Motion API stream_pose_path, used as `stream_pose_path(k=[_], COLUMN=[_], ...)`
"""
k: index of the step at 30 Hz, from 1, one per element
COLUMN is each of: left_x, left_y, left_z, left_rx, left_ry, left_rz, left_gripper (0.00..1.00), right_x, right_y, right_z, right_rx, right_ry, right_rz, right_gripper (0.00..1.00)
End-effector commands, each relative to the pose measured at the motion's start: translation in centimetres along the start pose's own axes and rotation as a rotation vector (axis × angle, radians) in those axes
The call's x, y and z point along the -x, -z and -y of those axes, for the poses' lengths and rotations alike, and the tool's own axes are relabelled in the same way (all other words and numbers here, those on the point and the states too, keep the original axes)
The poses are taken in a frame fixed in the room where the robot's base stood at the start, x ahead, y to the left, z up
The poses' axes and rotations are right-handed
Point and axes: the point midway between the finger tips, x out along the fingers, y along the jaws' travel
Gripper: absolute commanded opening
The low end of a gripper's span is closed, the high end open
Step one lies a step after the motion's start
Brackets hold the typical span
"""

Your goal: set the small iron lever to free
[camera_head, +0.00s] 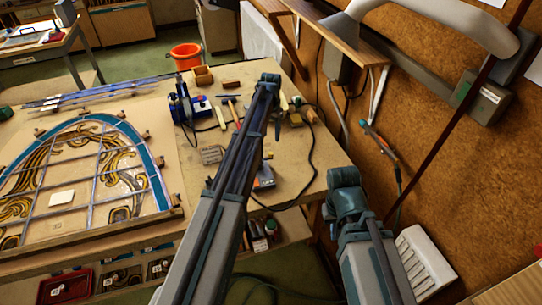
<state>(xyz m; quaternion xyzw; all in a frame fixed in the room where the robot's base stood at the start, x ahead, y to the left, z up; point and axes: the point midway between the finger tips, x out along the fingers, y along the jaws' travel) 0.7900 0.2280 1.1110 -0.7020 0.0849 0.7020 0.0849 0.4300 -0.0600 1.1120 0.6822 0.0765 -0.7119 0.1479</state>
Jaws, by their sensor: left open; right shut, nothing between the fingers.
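I cannot make out a small iron lever for certain in the head view. A grey-green box (481,98) with a pale label is fixed to the cork wall at the right, below a thick grey duct (440,22). My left gripper (270,92) is open above the workbench, apart from the box. My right gripper (346,188) is shut and empty, lower and to the right, near the bench's right edge. Its fingertips are hard to see. Neither gripper visibly touches anything.
A leaded panel (62,200) lies on the workbench (300,165) at the left. A blue tool stand (183,104), loose hand tools and a dark cable lie behind my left arm. A teal-handled tool (380,140) hangs by the wall. An orange bucket (186,55) stands on the floor beyond.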

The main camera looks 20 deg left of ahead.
Motion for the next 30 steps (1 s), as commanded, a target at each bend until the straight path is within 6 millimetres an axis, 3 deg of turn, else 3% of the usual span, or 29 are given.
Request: stream_pose_path(k=[1,18,30], left_x=[-1.5,-9.2,-9.8], left_y=[0.0,0.0,0.0], left_z=[0.0,0.0,0.0], left_rx=[0.000,0.000,0.000], left_ry=[0.000,0.000,0.000], left_rz=[0.000,0.000,0.000], left_gripper=[0.57,0.57,0.57], right_x=[-1.5,-9.1,-9.7], right_y=[0.1,0.5,0.6], right_z=[0.1,0.8,0.9], right_rx=[0.001,0.014,0.013], right_ry=[0.000,-0.003,-0.003], right_rz=[0.000,0.000,0.000], right_gripper=[0.00,0.00,0.00])
